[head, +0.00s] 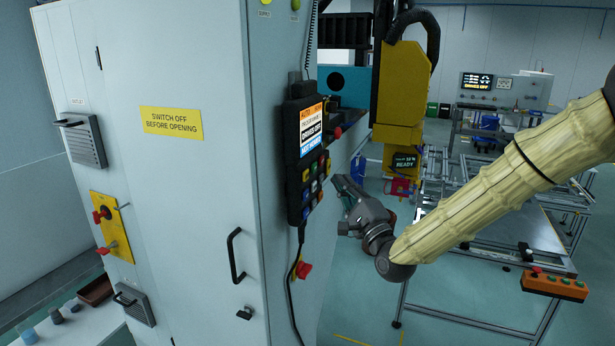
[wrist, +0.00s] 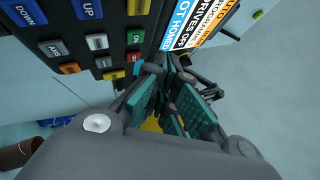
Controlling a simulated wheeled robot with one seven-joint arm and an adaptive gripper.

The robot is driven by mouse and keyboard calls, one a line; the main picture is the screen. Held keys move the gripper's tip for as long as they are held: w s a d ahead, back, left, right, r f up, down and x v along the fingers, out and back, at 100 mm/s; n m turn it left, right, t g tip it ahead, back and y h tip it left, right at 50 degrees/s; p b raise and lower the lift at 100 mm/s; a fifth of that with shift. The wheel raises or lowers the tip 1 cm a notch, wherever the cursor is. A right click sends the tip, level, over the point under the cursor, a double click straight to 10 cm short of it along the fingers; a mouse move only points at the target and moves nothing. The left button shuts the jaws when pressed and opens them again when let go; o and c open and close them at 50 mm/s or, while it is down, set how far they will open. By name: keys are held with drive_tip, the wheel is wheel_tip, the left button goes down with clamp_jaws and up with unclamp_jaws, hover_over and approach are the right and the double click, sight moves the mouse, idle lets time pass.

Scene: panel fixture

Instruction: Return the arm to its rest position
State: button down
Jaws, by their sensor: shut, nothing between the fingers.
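My arm (head: 480,190), in a ribbed cream sleeve, reaches in from the right in the head view. My gripper (head: 342,184) is at its end, just right of the black pendant (head: 294,160) on the cabinet's side. It is shut and empty. In the wrist view my gripper (wrist: 172,92) shows teal finger pads, close to the pendant's buttons (wrist: 97,42) and lit screen. Whether the fingertips touch the pendant I cannot tell. The screen (head: 311,130) shows "DRIVES OFF" and "NOT HOMED".
A tall grey cabinet (head: 190,220) with a yellow label (head: 171,123) and black handle (head: 235,255) fills the left. A yellow machine head (head: 402,85) hangs behind my gripper. A metal-frame table (head: 520,235) with an orange button box (head: 554,286) stands right, below my arm. Floor shows between cabinet and table.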

drive_tip(key=s+d+f+n+g+h, duration=0.1)
drive_tip(key=s+f+n+g+h, duration=0.1)
drive_tip(key=f, duration=1)
drive_tip(key=s+d+f+n+g+h, duration=0.1)
drive_tip(key=s+f+g+h, duration=0.15)
drive_tip(key=f, duration=0.85)
drive_tip(key=s+d+f+n+g+h+b, duration=0.1)
drive_tip(key=s+d+f+n+g, duration=0.15)
drive_tip(key=s+f, duration=0.55)
drive_tip(key=s+d+f+n+g+h+b, duration=0.1)
drive_tip(key=s+d+f+g+h, duration=0.2)
drive_tip(key=f, duration=0.9)
drive_tip(key=s+d+f+n+g+h, duration=0.1)
drive_tip(key=s+f, duration=0.5)
drive_tip(key=s, duration=0.6)
drive_tip(key=s+d+f+n+g+h+b, duration=0.1)
drive_tip(key=s+d+f+n+g, duration=0.3)
drive_tip(key=s, duration=0.8)
drive_tip(key=s+d+f+n+g+h, duration=0.1)
drive_tip(key=s+d+f+n+g, duration=0.2)
drive_tip(key=s+d+f, duration=0.5)
drive_tip(key=s+g, duration=0.1)
drive_tip(key=s, duration=0.3)
drive_tip(key=shift+g+h, duration=0.3)
drive_tip(key=shift+h, duration=0.05)
